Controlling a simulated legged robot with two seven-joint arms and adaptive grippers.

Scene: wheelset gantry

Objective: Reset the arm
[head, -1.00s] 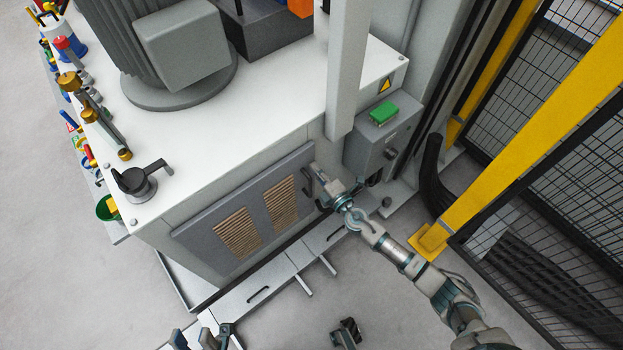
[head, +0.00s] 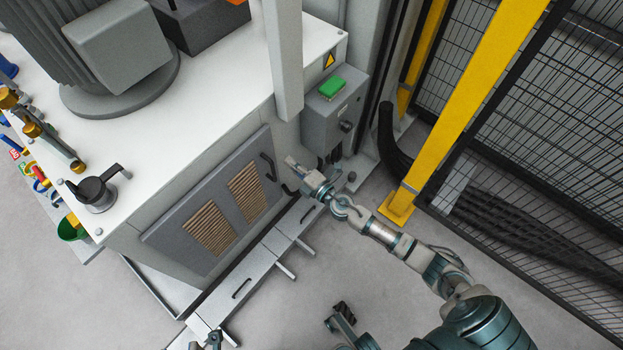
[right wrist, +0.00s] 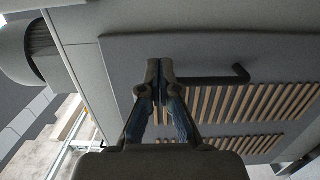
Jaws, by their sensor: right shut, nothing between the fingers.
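My right gripper (head: 291,162) is shut and empty. In the head view its tip stands just right of the black handle (head: 268,166) on the grey louvred door (head: 160,236), with a small gap showing between them. In the right wrist view the closed fingers (right wrist: 159,72) are pressed together in front of the door (right wrist: 118,62), with the black handle (right wrist: 225,79) to their right. Dark parts at the bottom edge of the head view may be my left gripper (head: 214,341); they are cut off, and their jaws cannot be made out.
A white-topped cabinet (head: 200,135) carries a motor and a black-handled lever (head: 96,190). A grey box with a green top (head: 331,88) stands behind my right gripper. A yellow post (head: 455,120) and mesh fence (head: 540,110) bound the right. Floor in front is partly clear.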

